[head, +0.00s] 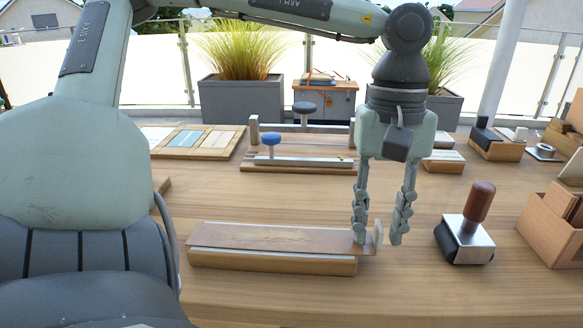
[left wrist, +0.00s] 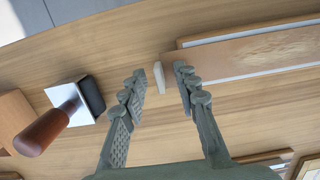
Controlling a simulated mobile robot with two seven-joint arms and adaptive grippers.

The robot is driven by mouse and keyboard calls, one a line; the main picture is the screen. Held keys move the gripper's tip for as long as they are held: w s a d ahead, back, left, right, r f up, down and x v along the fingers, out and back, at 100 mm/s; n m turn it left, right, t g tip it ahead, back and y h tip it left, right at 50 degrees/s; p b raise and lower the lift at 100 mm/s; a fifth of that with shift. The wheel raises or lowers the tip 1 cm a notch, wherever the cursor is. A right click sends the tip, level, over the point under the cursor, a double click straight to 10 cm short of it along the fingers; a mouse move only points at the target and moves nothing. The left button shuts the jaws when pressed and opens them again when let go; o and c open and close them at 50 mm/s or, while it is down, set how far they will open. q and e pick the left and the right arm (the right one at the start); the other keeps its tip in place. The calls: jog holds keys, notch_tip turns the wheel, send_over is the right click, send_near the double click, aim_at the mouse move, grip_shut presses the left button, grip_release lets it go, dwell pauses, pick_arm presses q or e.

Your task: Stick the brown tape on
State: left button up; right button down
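A long brown strip (head: 275,237), which looks like the brown tape, lies along a pale-topped wooden block (head: 270,262) at the front middle. Its right end overhangs the block and carries a small whitish upright tab (head: 378,236). My left gripper (head: 381,240) points down over that end, its two fingers apart and with nothing gripped. In the left wrist view, the tab (left wrist: 159,76) stands just beyond the gap between the open fingertips (left wrist: 160,75), with the strip (left wrist: 250,52) to the right. I cannot tell whether a finger touches the strip. My right gripper is not in view.
A hand tool with a brown handle (head: 480,202) and metal plate stands right of my gripper. Farther back is a wooden fixture with a blue knob (head: 271,139) and a framed sample board (head: 197,142). A wooden box (head: 552,230) stands at the right. The table's front right is clear.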

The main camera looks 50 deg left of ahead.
pick_arm(q)
grip_shut()
jog(key=shift+r+p, duration=2.65)
jog(key=shift+r, duration=1.35)
